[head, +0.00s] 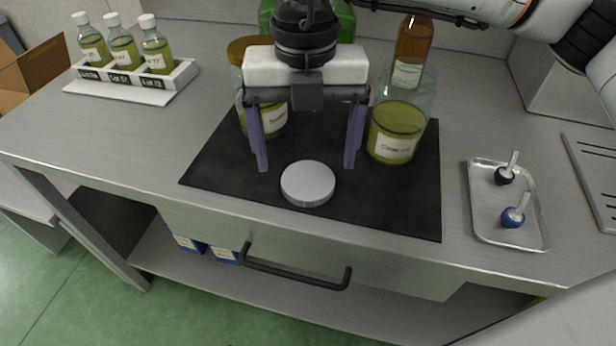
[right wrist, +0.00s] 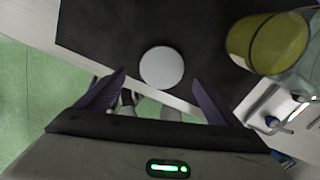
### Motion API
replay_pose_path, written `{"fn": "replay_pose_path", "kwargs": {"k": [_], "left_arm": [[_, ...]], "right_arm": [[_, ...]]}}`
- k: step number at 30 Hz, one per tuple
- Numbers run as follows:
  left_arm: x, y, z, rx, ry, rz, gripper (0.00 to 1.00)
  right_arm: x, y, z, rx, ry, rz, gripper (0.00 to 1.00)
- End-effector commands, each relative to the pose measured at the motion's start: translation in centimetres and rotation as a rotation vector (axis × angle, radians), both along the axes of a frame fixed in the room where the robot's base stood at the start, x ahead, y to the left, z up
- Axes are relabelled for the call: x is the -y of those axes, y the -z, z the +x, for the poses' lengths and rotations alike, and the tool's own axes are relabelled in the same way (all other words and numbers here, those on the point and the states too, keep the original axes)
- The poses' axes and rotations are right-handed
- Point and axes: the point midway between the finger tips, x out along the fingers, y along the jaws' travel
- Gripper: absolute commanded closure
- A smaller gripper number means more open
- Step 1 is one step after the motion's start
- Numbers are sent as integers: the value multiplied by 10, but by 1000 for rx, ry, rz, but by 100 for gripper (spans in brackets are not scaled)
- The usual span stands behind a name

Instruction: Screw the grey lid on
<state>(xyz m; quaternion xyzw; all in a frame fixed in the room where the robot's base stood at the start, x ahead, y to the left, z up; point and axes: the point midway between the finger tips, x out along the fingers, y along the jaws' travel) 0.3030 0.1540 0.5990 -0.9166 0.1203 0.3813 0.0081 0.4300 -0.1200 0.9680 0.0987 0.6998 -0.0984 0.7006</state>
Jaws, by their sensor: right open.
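The grey lid (head: 308,183) lies flat on the black mat (head: 225,175) near its front edge; it also shows in the right wrist view (right wrist: 162,67). My right gripper (head: 306,163) is open and empty above the mat, its two purple fingers pointing down, a little behind the lid in the head view. An open glass jar (head: 395,135) with green liquid and a label stands on the mat to the right of the gripper. A second jar (head: 270,118) with a brown lid stands behind the left finger, partly hidden by the gripper. My left gripper is not in view.
A metal tray (head: 480,225) with two small stoppers or droppers lies at the right. A brown bottle (head: 412,50) and a green container (head: 346,22) stand at the back. A white rack (head: 180,80) with three labelled bottles is at the back left.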

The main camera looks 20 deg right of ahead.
Motion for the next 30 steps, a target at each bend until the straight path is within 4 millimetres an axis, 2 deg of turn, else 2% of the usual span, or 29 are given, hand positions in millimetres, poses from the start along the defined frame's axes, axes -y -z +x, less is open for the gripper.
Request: {"fn": "replay_pose_path", "kwargs": {"k": [6, 9, 21, 28, 29, 30], "left_arm": [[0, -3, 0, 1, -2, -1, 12], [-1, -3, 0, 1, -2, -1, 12], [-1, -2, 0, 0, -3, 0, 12], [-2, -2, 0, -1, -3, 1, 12], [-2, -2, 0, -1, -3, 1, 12], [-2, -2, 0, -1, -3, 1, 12]], "right_arm": [[3, 34, -3, -4, 1, -2, 13], [3, 43, -3, -3, 1, 0, 13], [3, 47, -2, -1, 1, -1, 13], [3, 46, -2, -1, 1, -1, 52], [3, 46, -2, -1, 1, -1, 57], [3, 46, -2, -1, 1, -1, 57]]}}
